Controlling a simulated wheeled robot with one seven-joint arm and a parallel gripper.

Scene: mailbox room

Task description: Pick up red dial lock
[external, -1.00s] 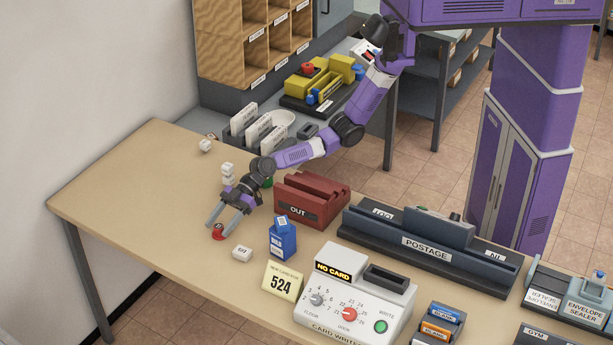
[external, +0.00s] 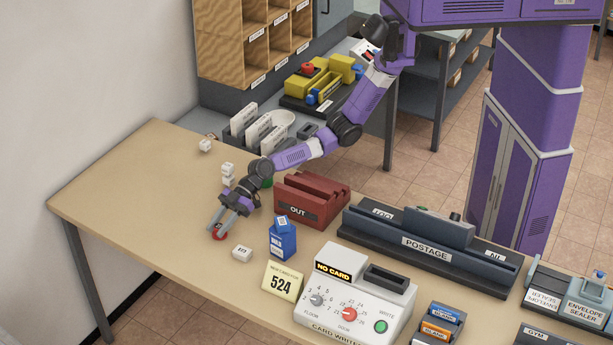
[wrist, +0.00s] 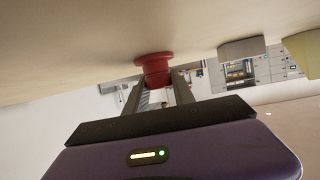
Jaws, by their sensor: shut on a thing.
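The red dial lock (external: 219,235) is a small round red piece near the front left of the table, left of a small white block. My gripper (external: 217,227) is low at the tabletop with its fingers shut on the red dial lock. In the wrist view the red dial lock (wrist: 154,69) shows its wide flange against the table surface, with its narrower body between my fingertips (wrist: 157,85). The fingers hide part of it in the external view.
A white block (external: 242,253) and a blue carton (external: 283,240) stand just right of my gripper. A red OUT tray (external: 312,200) stands behind them, and the card writer (external: 355,300) is farther right. The table (external: 130,200) is clear to the left.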

